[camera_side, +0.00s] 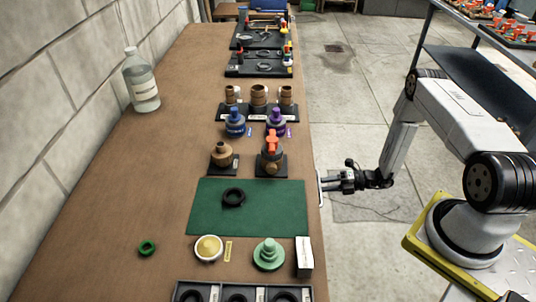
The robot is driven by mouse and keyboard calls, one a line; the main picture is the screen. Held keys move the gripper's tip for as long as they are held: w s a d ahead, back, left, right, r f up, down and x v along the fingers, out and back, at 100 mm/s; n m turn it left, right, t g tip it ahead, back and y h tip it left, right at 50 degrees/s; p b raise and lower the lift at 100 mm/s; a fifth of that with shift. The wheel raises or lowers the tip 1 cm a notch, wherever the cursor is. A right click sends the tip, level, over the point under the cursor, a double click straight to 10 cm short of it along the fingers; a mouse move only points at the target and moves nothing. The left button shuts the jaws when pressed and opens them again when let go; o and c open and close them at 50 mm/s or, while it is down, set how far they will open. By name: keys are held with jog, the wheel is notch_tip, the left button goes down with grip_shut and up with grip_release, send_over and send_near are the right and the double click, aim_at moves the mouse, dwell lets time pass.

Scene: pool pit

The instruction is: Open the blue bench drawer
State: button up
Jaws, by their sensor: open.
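The wooden bench (110,205) runs away from the camera along the block wall. A pale thin bar (320,187), which looks like a handle, shows at the bench's right edge beside the green mat. The blue drawer front itself is not visible from this angle. My gripper (328,182) is open, level and pointing left at the bench edge, with its fingertips close to the pale bar. I cannot tell whether the fingers are around the bar or touching it.
The green mat (270,222) holds a black ring (233,197). Valve parts, a white box (304,256) and a black tray (180,288) stand on the bench. A bottle (141,82) stands by the wall. A metal rack (462,70) stands behind my arm. Floor beside the bench is clear.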

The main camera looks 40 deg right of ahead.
jog(key=shift+x, duration=1.45)
grip_shut()
dwell(0.5)
